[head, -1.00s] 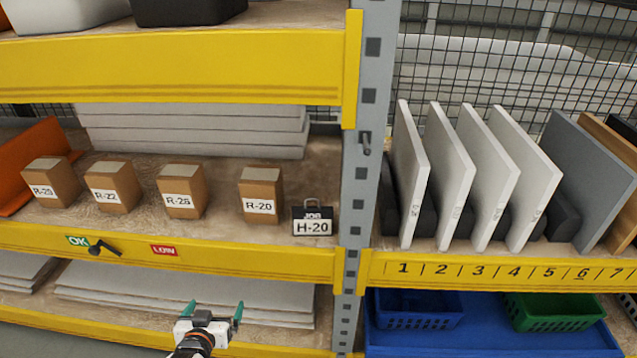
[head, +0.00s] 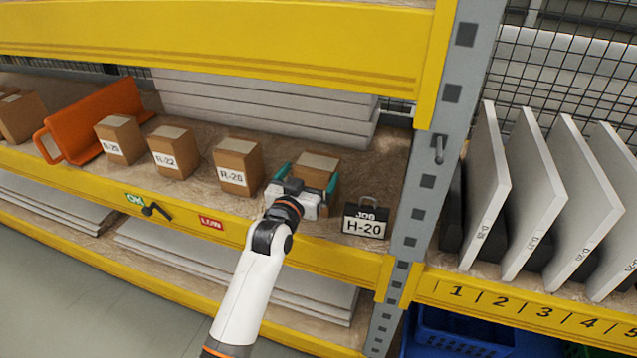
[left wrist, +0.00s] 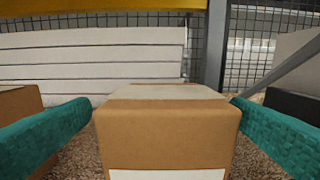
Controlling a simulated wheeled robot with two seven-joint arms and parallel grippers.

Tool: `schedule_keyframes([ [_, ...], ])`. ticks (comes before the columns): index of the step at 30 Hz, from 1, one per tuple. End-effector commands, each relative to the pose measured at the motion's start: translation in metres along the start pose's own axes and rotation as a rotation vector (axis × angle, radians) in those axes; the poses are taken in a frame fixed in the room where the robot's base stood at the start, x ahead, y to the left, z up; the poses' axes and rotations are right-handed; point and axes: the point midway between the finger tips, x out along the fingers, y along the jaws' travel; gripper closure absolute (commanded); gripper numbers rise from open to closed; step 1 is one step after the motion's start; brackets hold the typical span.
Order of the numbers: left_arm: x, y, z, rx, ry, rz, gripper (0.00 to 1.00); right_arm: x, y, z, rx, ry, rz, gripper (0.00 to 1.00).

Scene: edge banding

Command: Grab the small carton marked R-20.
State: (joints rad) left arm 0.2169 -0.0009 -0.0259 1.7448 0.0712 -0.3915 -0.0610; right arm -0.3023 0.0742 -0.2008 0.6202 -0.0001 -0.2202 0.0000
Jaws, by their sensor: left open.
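The carton R-20 (head: 318,170) stands upright on the middle shelf, the rightmost in a row of small brown cartons. Its label is hidden behind my gripper in the head view; I know it by its place beside the H-20 tag. My left gripper (head: 305,182) is open at the carton's front, one teal finger at each side. In the left wrist view the carton (left wrist: 168,125) fills the middle between the two fingers, with a small gap at each side. The top edge of its white label shows at the bottom. My right gripper is not in view.
Carton R-26 (head: 238,165) stands close on the left, then R-22 (head: 173,152) and another carton (head: 118,138). A black JOB H-20 tag (head: 366,218) stands close on the right, before the grey post (head: 432,160). White boards (head: 265,105) lie stacked behind.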

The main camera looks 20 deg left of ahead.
Motion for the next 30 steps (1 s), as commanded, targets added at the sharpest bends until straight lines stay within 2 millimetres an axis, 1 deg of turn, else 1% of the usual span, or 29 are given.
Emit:
schedule_keyframes([
  [5,0.027,-0.005,0.008,-0.001,-0.001,0.000,0.00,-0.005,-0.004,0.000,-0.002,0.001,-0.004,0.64],
  [9,0.043,-0.005,0.006,0.000,0.000,0.000,0.00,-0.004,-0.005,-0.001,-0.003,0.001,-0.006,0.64],
  [12,0.048,-0.005,0.006,0.000,0.000,0.000,0.00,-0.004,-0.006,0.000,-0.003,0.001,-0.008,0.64],
  [18,0.048,-0.005,0.005,0.000,0.000,0.000,0.00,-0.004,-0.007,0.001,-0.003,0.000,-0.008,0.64],
  [20,0.048,-0.005,0.005,0.000,0.000,-0.001,0.08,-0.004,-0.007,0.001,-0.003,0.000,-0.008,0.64],
  [30,0.048,-0.005,0.005,0.000,0.000,-0.001,0.64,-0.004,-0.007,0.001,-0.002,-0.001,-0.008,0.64],
])
